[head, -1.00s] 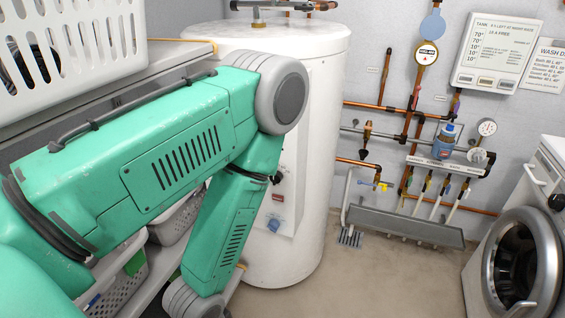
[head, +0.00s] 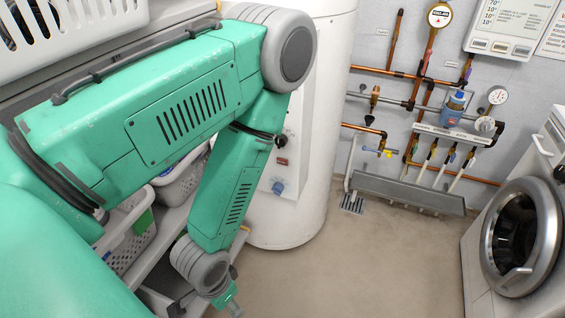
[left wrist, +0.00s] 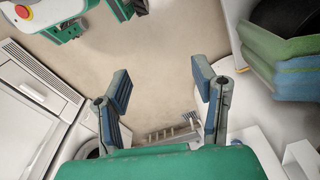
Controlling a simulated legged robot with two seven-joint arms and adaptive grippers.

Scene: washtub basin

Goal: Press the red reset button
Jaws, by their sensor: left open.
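A small red rectangular button or switch (head: 282,161) sits on the front panel of the white tank (head: 325,130), above a blue knob (head: 278,188). My left arm reaches across the head view, its forearm hanging down just left of the panel. The left gripper (head: 228,300) shows only in part at the bottom of the head view, below and left of the red button and apart from it. In the left wrist view the left gripper (left wrist: 158,80) is open, with bare floor between its fingers.
White baskets (head: 130,235) sit on a shelf behind my left arm, and another basket (head: 75,35) stands above. Copper pipes (head: 400,75) and a grey trough (head: 410,194) line the wall. A washing machine (head: 520,240) stands right. The floor (head: 350,270) in the middle is clear.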

